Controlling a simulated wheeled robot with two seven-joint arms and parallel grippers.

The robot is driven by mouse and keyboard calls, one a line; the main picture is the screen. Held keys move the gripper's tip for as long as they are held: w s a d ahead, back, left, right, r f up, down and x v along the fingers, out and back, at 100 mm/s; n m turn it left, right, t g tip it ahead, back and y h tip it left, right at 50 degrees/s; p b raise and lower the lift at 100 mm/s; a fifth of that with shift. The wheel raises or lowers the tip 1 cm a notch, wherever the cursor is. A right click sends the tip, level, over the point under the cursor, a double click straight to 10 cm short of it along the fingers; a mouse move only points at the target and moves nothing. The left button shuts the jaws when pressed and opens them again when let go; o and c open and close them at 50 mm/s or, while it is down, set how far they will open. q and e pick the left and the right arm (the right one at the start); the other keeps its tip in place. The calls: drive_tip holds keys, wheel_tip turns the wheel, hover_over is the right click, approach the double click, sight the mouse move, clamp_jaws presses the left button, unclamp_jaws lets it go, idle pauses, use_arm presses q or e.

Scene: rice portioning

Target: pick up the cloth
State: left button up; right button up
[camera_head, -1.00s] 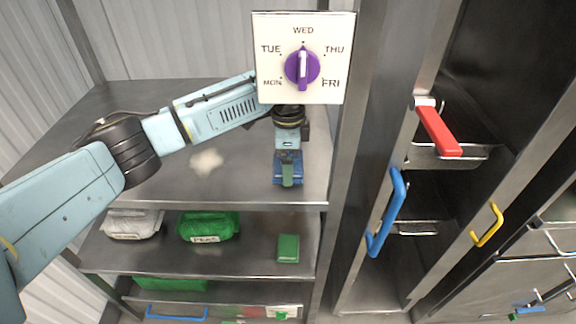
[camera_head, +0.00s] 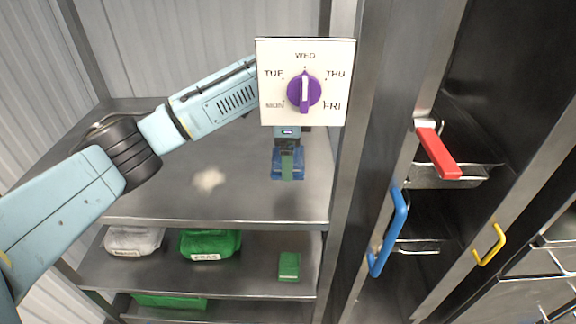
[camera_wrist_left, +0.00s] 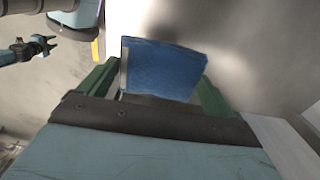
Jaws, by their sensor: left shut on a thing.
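The cloth (camera_head: 276,172) is blue and folded flat. In the head view it sits at my left gripper's fingers, over the right part of the upper steel shelf. My left gripper (camera_head: 288,165) points down and is shut on the cloth. In the left wrist view the blue cloth (camera_wrist_left: 163,70) spans between the two green fingers of the left gripper (camera_wrist_left: 160,88). I cannot tell exactly how high it is above the shelf. My right gripper is not clearly in the head view; a dark gripper shape (camera_wrist_left: 28,48) shows at the upper left of the wrist view.
A white day dial board (camera_head: 335,60) with a purple knob hides part of my left arm. A pale spill (camera_head: 209,180) lies on the upper shelf (camera_head: 150,205). Below are a white bag (camera_head: 133,240), a green bag (camera_head: 208,243) and a green box (camera_head: 289,265). Cabinets with coloured handles (camera_head: 392,235) stand right.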

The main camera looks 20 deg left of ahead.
use_arm(q)
drive_tip(key=s+a, duration=0.2)
drive_tip(key=a, duration=0.7)
drive_tip(key=s+a, duration=0.3)
drive_tip(key=a, duration=0.6)
drive_tip(key=shift+s+a, duration=0.2)
drive_tip(key=shift+a, duration=0.2)
drive_tip(key=shift+f, duration=0.1)
